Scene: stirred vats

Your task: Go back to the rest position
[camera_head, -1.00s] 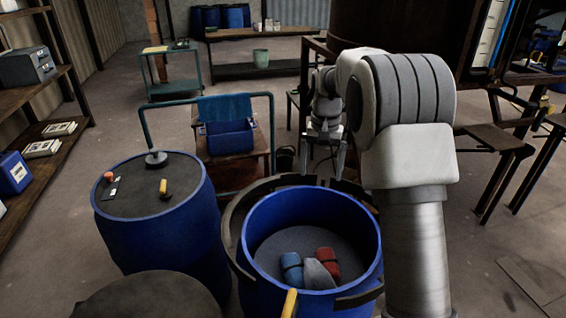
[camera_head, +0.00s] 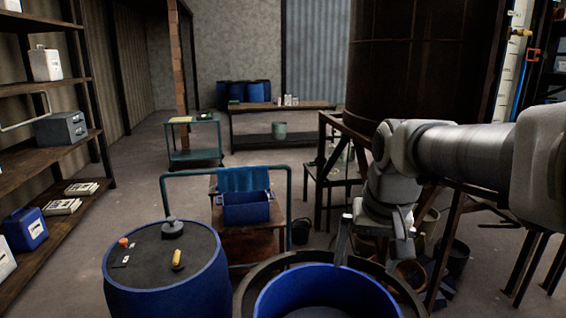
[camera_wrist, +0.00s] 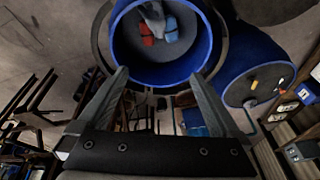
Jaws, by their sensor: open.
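My gripper (camera_head: 373,240) is at the far right side of the open blue vat (camera_head: 325,283) in the head view, with its two fingers apart and nothing between them. In the wrist view my gripper (camera_wrist: 158,76) is open below the vat's rim (camera_wrist: 205,50) in the picture. Inside the vat lie a red piece (camera_wrist: 146,35), a blue piece (camera_wrist: 171,30) and a grey piece (camera_wrist: 156,18). The head view cuts off the vat's bottom, so these pieces are hidden there.
A lidded blue drum (camera_head: 165,280) stands left, with a yellow-handled tool (camera_head: 178,260) on its lid. Behind are a cart with a blue bin (camera_head: 246,208) and a green table (camera_head: 194,155). Shelves (camera_head: 50,150) line the left. A large dark tank (camera_head: 415,70) stands right.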

